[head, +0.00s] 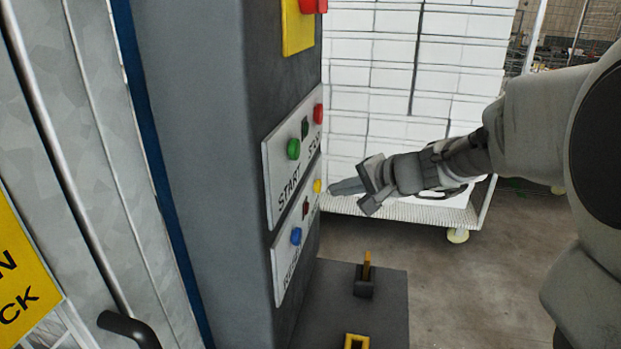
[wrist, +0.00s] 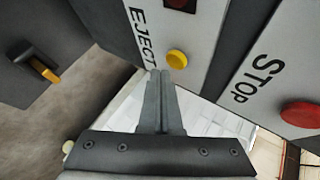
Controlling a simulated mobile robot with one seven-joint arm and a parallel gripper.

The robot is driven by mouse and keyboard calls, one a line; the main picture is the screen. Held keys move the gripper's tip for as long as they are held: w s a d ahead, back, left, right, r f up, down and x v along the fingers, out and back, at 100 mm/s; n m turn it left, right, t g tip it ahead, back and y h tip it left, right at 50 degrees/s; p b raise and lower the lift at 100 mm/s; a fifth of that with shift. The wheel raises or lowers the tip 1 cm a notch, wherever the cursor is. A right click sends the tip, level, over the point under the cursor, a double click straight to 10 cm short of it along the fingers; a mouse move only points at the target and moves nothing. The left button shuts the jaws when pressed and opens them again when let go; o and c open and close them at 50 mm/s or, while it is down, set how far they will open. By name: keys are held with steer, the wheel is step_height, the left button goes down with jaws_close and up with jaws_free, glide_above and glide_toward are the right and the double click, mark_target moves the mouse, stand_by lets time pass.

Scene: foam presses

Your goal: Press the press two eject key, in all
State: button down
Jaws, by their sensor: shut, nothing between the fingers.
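The eject key is a round yellow button (head: 317,186) on the lower white panel (head: 280,262) of the grey column. In the wrist view the yellow button (wrist: 177,59) sits beside the word EJECT. My gripper (head: 333,188) is shut and empty, its fingertips pointing at the panel close to the yellow button. In the wrist view the gripper tips (wrist: 160,73) lie just below and left of the button. I cannot tell whether they touch it. No press number shows on the panel.
A red STOP button (head: 318,113) and a green START button (head: 293,149) are on the upper panel. A blue button (head: 296,236) is on the lower panel. A yellow-handled lever (head: 366,266) stands on the dark base below. A white cart (head: 420,209) with stacked white blocks stands behind.

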steer(key=shift+a, duration=0.1)
steer(key=shift+w+a+b, duration=0.15)
steer(key=shift+a+b, duration=0.15)
steer(key=shift+a, duration=0.05)
steer(key=shift+w+a, duration=0.15)
steer(key=shift+a, duration=0.3)
stand_by(0.9)
steer(key=shift+d+b, duration=0.1)
steer(key=shift+b, duration=0.2)
steer(key=shift+s+d, duration=0.3)
steer(key=shift+d, duration=0.4)
steer(key=shift+d+b, duration=0.1)
steer(key=shift+b, duration=0.2)
steer(key=d, duration=0.1)
steer(key=s+d, duration=0.1)
steer(key=d, duration=0.1)
steer(key=d+b, duration=0.1)
steer(key=shift+s+d, duration=0.25)
steer(key=shift+d, duration=0.05)
